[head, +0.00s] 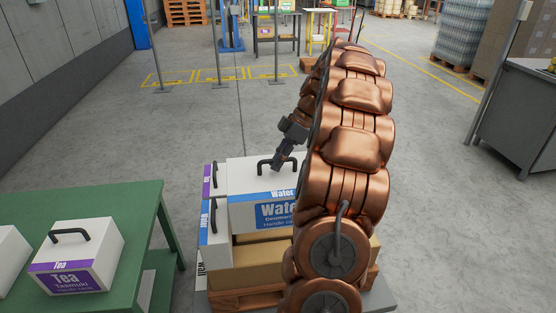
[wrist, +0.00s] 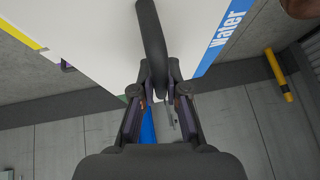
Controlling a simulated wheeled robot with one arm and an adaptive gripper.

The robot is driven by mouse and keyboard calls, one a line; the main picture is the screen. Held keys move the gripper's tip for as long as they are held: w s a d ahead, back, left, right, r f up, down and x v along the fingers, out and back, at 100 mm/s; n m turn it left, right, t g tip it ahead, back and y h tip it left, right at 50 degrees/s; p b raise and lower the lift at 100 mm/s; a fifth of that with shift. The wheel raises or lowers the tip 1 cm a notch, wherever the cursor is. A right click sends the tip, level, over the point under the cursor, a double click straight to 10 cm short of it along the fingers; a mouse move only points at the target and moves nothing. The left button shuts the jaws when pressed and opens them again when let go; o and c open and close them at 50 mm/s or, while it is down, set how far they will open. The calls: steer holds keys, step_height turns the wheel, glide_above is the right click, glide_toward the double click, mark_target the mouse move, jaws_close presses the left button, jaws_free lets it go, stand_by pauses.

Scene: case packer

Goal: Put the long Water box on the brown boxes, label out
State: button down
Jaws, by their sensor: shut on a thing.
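The long Water box (head: 262,208) is white with a blue band and a dark handle on top. It sits on the stack on the pallet, above the brown boxes (head: 262,250), and its Water label faces my camera. My copper arm hides its right part. My gripper (head: 283,160) is at its top handle. In the wrist view, the fingers (wrist: 158,95) are closed around the dark handle (wrist: 151,40), with the box's white top (wrist: 90,40) beyond. Whether the box touches what is under it is hard to tell.
White boxes with purple and blue labels (head: 207,200) stand close at the left of the Water box. A green table (head: 140,220) at the left holds a white Tea box (head: 78,255). A wooden pallet (head: 235,300) is under the stack. A grey cabinet (head: 510,110) stands right.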

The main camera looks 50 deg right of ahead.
steer(key=shift+f+b, duration=5.3)
steer(key=shift+f, duration=1.95)
steer(key=shift+f+b, duration=0.3)
steer(key=shift+f, duration=0.1)
steer(key=c, duration=1.1)
jaws_free()
steer(key=shift+s, duration=0.1)
steer(key=shift+d, duration=0.1)
steer(key=shift+v, duration=3.7)
